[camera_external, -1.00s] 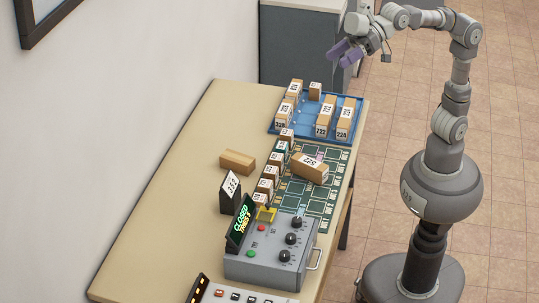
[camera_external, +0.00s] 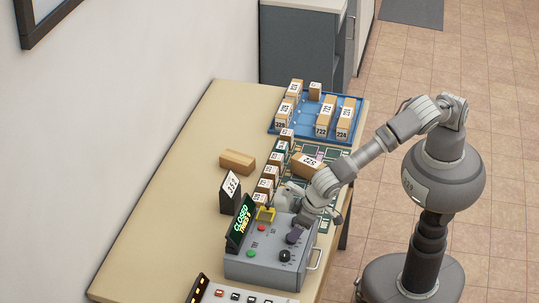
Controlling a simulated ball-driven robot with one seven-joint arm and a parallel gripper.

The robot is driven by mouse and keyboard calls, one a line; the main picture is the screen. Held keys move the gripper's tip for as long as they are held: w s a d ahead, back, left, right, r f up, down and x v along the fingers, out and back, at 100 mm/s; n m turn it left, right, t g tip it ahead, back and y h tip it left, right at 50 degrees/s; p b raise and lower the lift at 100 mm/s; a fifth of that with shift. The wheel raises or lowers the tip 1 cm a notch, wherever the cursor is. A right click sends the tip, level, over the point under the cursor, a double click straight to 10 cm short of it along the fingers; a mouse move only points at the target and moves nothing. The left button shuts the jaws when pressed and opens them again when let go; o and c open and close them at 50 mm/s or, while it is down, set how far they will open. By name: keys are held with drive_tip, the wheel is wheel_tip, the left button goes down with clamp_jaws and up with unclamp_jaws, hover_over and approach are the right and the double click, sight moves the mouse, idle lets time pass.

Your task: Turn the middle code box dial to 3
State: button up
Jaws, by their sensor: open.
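The grey code box (camera_external: 262,270) sits near the front of the table. Its dark dials stand in a row along its right side. The nearest dial (camera_external: 284,255) is in plain view. The fingers and wrist hide most of the middle and far dials. I cannot tell whether the fingers touch the middle dial or what number it points to. The display (camera_external: 241,222) on the box reads CLOSED, TRIES 3.
A parcel (camera_external: 306,164) and several small boxes lie on the green grid mat beyond. A blue tray (camera_external: 305,118) holds more parcels. The table's left side is clear.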

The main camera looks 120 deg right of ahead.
drive_tip(key=shift+x, duration=1.6)
drive_tip(key=shift+r, duration=0.1)
drive_tip(key=c, duration=1)
drive_tip(key=shift+n, duration=0.3)
drive_tip(key=n, duration=0.2)
drive_tip(key=n+y+b, duration=0.1)
drive_tip(key=n, duration=0.1)
drive_tip(key=shift+s+d+t+y, duration=0.1)
drive_tip(key=shift+d+t+y, duration=0.05)
drive_tip(key=shift+t+y, duration=0.2)
drive_tip(key=shift+n+t+y, duration=0.35)
drive_tip(key=shift+n+y, duration=0.2)
drive_tip(key=shift+n, duration=1.05)
